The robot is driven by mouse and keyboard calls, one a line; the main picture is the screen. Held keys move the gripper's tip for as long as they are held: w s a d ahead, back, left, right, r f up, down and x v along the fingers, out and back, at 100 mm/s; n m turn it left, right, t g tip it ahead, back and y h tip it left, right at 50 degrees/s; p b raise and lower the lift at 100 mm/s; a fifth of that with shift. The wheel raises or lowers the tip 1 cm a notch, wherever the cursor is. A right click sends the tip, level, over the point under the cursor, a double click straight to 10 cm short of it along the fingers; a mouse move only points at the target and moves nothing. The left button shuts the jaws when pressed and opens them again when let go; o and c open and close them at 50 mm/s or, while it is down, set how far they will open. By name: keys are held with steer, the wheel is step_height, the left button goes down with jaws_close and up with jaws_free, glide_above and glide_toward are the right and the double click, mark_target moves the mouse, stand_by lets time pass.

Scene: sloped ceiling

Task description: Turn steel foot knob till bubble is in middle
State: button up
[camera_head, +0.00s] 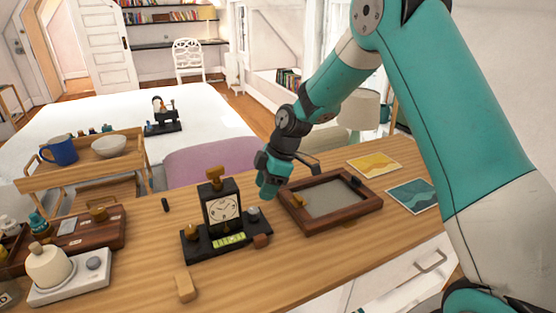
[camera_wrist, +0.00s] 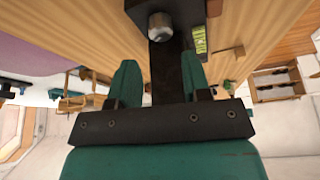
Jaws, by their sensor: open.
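A black clock device (camera_head: 222,208) stands on a dark base on the wooden table. My gripper (camera_head: 268,192) is above and slightly right of the steel knob. In the wrist view my gripper (camera_wrist: 159,72) is open and empty, with the steel knob (camera_wrist: 160,26) just beyond the fingertips, apart from them. The green vial (camera_wrist: 200,40) shows to its right.
A small brown block (camera_head: 261,241) sits close by the base's front right. A wood-framed tray (camera_head: 330,222) lies to the right, near two coloured cards (camera_head: 374,163). A light wooden block (camera_head: 184,288) is in front. A white scale (camera_head: 70,278) stands at left.

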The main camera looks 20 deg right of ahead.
steer(key=v, duration=0.9)
steer(key=shift+r+b, duration=0.4)
steer(key=shift+s, duration=0.1)
steer(key=s+a+r+m, duration=0.45)
steer(key=s+a, duration=0.35)
steer(key=s, duration=0.4)
steer(key=s+a+m, duration=0.3)
steer(key=s+m, duration=0.1)
steer(key=s, duration=1.3)
steer(key=shift+s+r+g, duration=0.25)
steer(key=shift+s+g, duration=0.1)
steer(key=shift+g, duration=0.05)
